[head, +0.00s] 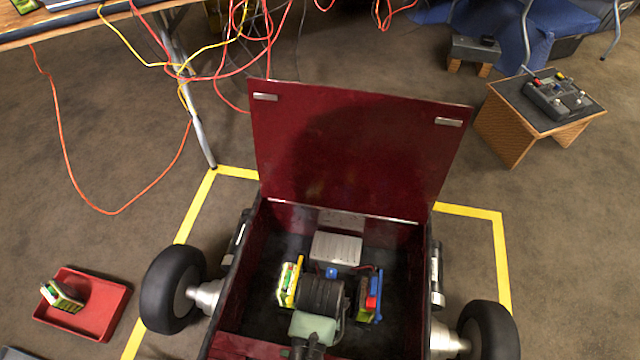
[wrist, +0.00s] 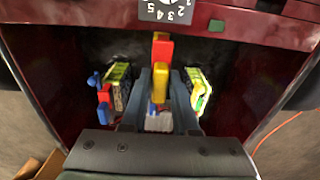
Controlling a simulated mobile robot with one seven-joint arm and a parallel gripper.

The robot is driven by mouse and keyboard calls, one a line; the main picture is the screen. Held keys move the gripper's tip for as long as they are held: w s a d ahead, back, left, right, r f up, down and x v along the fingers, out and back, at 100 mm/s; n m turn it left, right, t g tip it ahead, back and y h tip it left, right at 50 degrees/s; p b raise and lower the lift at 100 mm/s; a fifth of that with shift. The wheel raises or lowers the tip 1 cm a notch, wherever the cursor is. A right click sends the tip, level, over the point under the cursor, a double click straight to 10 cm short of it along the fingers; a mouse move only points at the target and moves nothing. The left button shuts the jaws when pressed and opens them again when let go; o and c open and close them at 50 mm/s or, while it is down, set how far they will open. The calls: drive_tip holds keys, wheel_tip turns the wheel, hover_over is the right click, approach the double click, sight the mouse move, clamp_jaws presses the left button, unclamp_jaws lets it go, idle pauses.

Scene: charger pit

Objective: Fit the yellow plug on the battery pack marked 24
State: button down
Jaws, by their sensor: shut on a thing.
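My gripper (wrist: 161,88) is shut on a yellow plug (wrist: 160,80) with a red part beyond it, inside the dark red box. In the head view my wrist hides the fingertips and the plug. One battery pack, green and white with a yellow side (head: 289,282), stands left of my wrist; it shows at the right in the wrist view (wrist: 197,90). Another pack, with red and blue parts (head: 371,295), stands right of my wrist; in the wrist view it is at the left (wrist: 118,85). I cannot read 24 on either pack.
The wheeled box (head: 233,312) has its lid (head: 358,150) raised. A metal block (head: 337,247) lies behind my wrist. A numbered plate (wrist: 166,12) is on the box wall. A red tray (head: 105,318) at left holds another pack (head: 62,295). Loose cables hang at the back.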

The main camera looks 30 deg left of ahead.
drive_tip(key=shift+f+b, duration=1.5)
drive_tip(key=shift+f, duration=1.4)
drive_tip(key=c, duration=0.6)
unclamp_jaws()
wheel_tip(320, 180, up, 13)
drive_tip(key=p, duration=0.7)
drive_tip(key=shift+p, duration=0.3)
drive_tip(key=shift+w, duration=0.1)
